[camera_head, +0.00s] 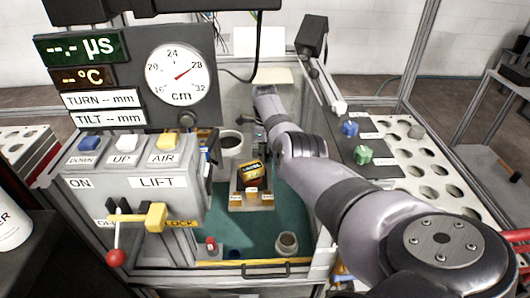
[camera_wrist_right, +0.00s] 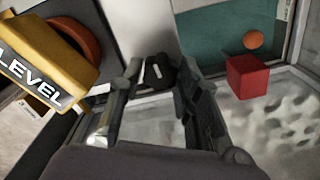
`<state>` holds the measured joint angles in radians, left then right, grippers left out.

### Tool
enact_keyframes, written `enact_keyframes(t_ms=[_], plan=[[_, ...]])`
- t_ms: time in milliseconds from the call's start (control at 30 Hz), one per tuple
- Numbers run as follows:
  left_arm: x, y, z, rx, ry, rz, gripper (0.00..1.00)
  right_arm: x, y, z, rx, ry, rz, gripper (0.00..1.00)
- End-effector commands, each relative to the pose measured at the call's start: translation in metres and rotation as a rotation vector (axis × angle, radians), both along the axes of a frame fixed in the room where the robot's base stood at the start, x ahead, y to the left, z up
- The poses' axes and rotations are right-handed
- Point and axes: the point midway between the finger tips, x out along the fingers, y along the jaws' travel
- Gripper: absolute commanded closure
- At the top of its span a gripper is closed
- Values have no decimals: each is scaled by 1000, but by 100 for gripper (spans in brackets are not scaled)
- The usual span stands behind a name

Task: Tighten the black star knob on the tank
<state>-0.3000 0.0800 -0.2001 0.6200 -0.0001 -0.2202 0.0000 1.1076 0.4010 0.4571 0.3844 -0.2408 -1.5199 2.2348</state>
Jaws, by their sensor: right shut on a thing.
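The black star knob (camera_wrist_right: 158,73) shows in the right wrist view, between the two fingers of my right gripper (camera_wrist_right: 160,82). The fingers are shut on it, and its far side shows beyond them. In the head view my right arm reaches over the tank (camera_head: 290,218), and the gripper (camera_head: 250,124) is small and dark near the tank's back. I cannot make out the knob there. My left gripper is in neither view.
A yellow LEVEL block (camera_wrist_right: 42,55) and a red block (camera_wrist_right: 247,76) flank the gripper in the wrist view. In the head view, a grey lift panel (camera_head: 130,205) stands left, a small tray (camera_head: 250,207) lies inside the tank, and a perforated shelf (camera_head: 437,190) stands right.

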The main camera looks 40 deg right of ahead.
Motion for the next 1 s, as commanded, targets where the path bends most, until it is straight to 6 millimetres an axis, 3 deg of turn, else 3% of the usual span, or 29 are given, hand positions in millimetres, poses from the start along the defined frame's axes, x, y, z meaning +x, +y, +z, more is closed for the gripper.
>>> enact_keyframes(t_ms=[767, 800, 1000], plan=[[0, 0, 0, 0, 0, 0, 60, 1, -2, 2, -5, -5, -103, 97], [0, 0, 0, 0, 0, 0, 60, 1, -2, 2, -5, -5, -103, 66], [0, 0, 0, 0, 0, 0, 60, 1, -2, 2, -4, -4, -102, 53]])
